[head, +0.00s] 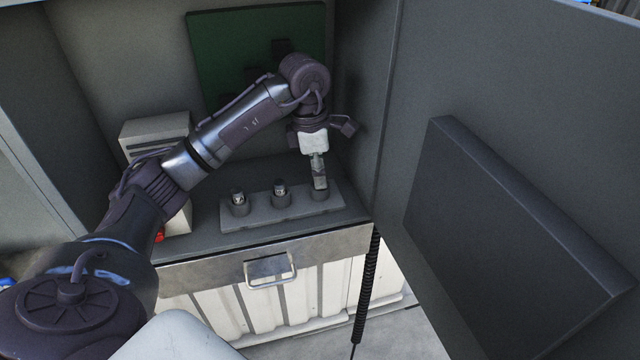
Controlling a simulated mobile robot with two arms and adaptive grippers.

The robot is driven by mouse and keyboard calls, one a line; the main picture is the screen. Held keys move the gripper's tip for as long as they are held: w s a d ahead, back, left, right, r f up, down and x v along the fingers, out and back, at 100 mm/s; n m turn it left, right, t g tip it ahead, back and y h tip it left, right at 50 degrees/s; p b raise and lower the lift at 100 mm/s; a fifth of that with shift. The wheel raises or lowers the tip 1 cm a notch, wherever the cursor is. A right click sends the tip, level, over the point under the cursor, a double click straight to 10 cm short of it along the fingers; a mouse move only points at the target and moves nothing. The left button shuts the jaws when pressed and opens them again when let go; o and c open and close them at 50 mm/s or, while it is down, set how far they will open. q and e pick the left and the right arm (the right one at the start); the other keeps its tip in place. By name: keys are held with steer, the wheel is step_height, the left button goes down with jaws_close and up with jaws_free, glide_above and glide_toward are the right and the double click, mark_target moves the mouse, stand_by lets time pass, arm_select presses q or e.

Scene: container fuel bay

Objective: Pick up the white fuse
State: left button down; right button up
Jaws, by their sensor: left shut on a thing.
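A grey rack (262,219) on the cabinet shelf has three round dark holders in a row. A small fuse with a pale top stands in the left holder (238,196), and a similar one stands in the middle holder (280,187). My left gripper (319,172) points down over the right holder (320,196). It is shut on the fuse there, which is mostly hidden by the fingers, so its colour is unclear. I cannot tell whether this fuse is still seated. My right gripper is not in view.
A pale box (155,130) stands at the left, partly behind my arm. A green panel (225,50) is on the back wall. A drawer front with a metal handle (270,268) is below the shelf. A large grey door (500,90) bounds the right side.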

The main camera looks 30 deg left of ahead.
arm_select(q)
steer(key=shift+r, duration=0.1)
steer(key=shift+r+b, duration=0.4)
steer(key=shift+b, duration=0.15)
steer(key=shift+s+d+r+b, duration=0.15)
steer(key=shift+s+r+b, duration=0.05)
steer(key=shift+r+b, duration=0.35)
steer(key=shift+s+d+r+b, duration=0.1)
steer(key=shift+s+r+b, duration=0.1)
steer(key=shift+r+b, duration=0.35)
steer(key=s+d+b, duration=0.5)
steer(key=s+d, duration=0.4)
steer(key=s, duration=0.5)
step_height(320, 180, up, 7)
steer(key=p, duration=0.5)
steer(key=shift+d, duration=0.25)
steer(key=shift+s+f, duration=0.1)
